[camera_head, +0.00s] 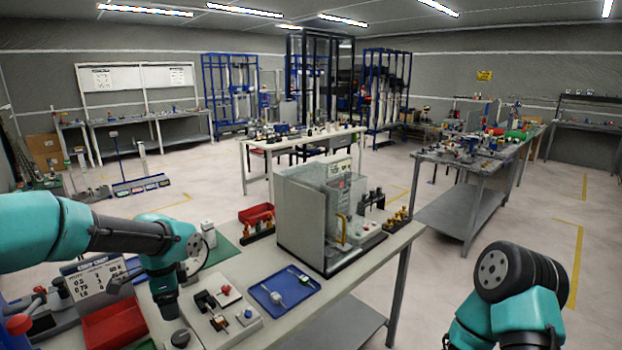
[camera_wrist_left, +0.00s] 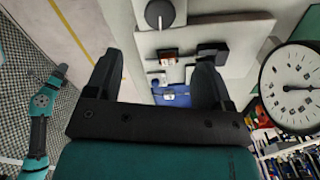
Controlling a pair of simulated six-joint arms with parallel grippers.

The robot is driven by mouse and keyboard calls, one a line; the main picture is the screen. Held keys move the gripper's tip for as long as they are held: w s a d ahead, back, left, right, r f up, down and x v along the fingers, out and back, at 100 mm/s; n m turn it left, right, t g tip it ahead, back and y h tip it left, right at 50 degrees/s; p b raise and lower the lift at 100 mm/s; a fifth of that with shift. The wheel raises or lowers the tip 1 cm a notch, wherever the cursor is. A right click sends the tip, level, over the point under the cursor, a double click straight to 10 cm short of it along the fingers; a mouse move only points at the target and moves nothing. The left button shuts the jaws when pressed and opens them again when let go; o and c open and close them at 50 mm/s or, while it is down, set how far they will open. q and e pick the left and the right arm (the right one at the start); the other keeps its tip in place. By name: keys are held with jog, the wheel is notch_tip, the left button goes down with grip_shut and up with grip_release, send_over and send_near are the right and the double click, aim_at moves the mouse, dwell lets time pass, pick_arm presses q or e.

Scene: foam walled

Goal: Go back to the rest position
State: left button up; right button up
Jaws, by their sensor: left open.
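My left arm comes in from the left in the head view, and its gripper (camera_head: 168,306) points down over the near left of the white bench. In the left wrist view the two dark fingers of this gripper (camera_wrist_left: 154,84) are spread wide with nothing held between them. My right arm shows at the lower right as teal and black links (camera_head: 510,280), held over open floor. Its gripper does not show.
A red bin (camera_head: 112,327) lies left. A round dial (camera_wrist_left: 290,86) is close on the right in the wrist view.

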pick_arm(q)
notch_tip(320, 180, up, 4)
send_over(181, 335)
notch_tip(181, 335, down, 18)
jog(key=shift+s+r, duration=0.1)
jog(key=shift+r, duration=0.15)
jog(key=shift+r+n, duration=0.2)
jog(key=shift+n, duration=4.3)
jog(key=shift+r, duration=0.1)
